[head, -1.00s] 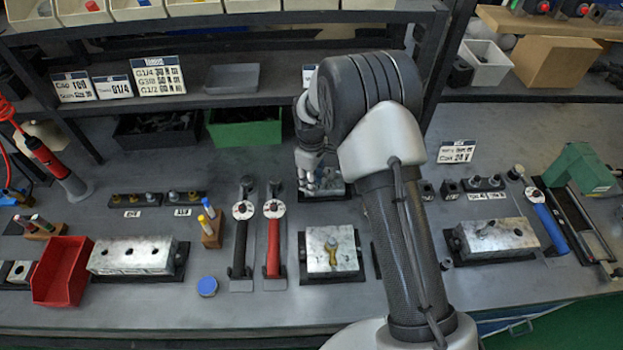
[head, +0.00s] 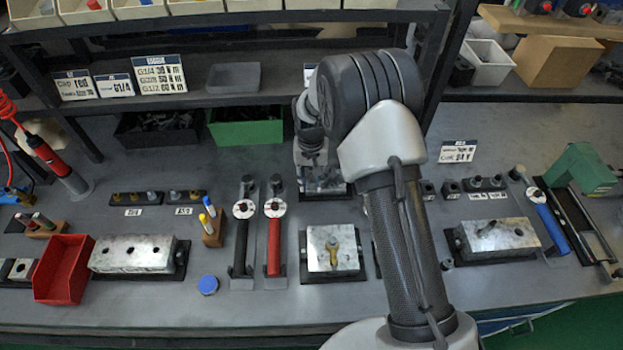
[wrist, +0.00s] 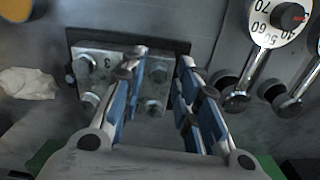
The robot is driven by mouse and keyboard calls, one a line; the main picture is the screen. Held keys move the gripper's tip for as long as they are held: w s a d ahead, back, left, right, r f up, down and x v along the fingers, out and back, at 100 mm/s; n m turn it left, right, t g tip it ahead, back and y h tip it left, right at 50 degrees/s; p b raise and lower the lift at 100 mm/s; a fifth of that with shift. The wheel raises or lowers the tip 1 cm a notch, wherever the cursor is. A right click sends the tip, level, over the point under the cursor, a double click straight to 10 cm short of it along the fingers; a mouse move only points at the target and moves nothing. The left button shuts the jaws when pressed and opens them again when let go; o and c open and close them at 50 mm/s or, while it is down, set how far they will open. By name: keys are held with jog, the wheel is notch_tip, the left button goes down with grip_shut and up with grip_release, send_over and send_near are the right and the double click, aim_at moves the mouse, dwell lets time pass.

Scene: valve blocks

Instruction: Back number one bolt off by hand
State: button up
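In the wrist view, a metal block (wrist: 100,79) with several hex bolts lies on a dark base. A "3" is marked near the upper left bolt (wrist: 83,64); I can read no "1", so I cannot tell which bolt is number one. My gripper (wrist: 157,72) is open over the block's right part, its blue-padded fingers apart. A bolt (wrist: 160,73) shows in the gap between the fingers, with no clear contact. The fingers hide parts of the block. In the head view, my gripper (head: 318,172) is over the block at the back, partly behind my arm.
In the wrist view, a wrench dial (wrist: 268,22) is close on the right. A green bin (head: 245,132) stands behind, under the shelf.

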jog(key=shift+m, duration=1)
grip_shut()
jog(key=n, duration=1.1)
jog(key=shift+d, duration=0.15)
jog(key=n, duration=0.5)
jog(key=shift+d+n, duration=0.1)
jog(key=shift+n, duration=0.3)
jog(key=n, duration=0.5)
jog(key=shift+w, duration=0.15)
